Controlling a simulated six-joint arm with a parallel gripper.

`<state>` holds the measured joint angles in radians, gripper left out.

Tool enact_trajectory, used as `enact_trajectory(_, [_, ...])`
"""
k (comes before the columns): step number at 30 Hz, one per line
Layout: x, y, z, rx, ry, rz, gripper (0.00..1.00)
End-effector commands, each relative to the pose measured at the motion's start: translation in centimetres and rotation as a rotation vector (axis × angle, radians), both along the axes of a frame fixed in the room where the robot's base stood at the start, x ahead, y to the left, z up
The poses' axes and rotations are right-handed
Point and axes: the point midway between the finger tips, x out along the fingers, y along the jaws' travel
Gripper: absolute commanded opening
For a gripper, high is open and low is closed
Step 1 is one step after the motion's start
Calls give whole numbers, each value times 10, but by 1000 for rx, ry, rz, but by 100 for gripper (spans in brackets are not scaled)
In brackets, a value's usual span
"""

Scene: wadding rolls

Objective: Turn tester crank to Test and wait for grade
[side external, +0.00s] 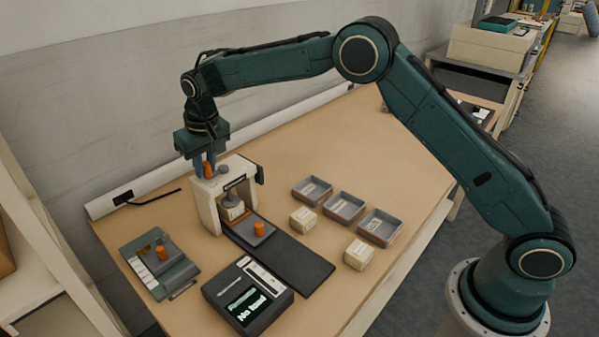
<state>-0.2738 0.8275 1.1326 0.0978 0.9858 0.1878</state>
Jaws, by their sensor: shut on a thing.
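The tester (204,205) is a cream frame at the left-centre of the bench, with a dark plate running out of it. A small cream block (232,209) sits inside the frame under a grey press part. My gripper (205,172) points down at the frame's top left and is shut on an orange crank handle (210,170). The fingers partly hide the handle. The Test mark is not legible.
Three grey trays (344,207) stand in a row to the right, with two cream blocks (303,220) (358,254) in front of them. An orange knob (259,229) stands on the dark plate. A grey device (159,265) with another orange knob lies left. The bench's far right is clear.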

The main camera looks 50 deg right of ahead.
Motion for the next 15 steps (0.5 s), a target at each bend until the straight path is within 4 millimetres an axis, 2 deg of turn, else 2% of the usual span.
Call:
enact_trajectory(9, [1, -2, 1, 0, -1, -3, 7])
enact_trajectory(15, [12, -5, 0, 0, -1, -4, 7])
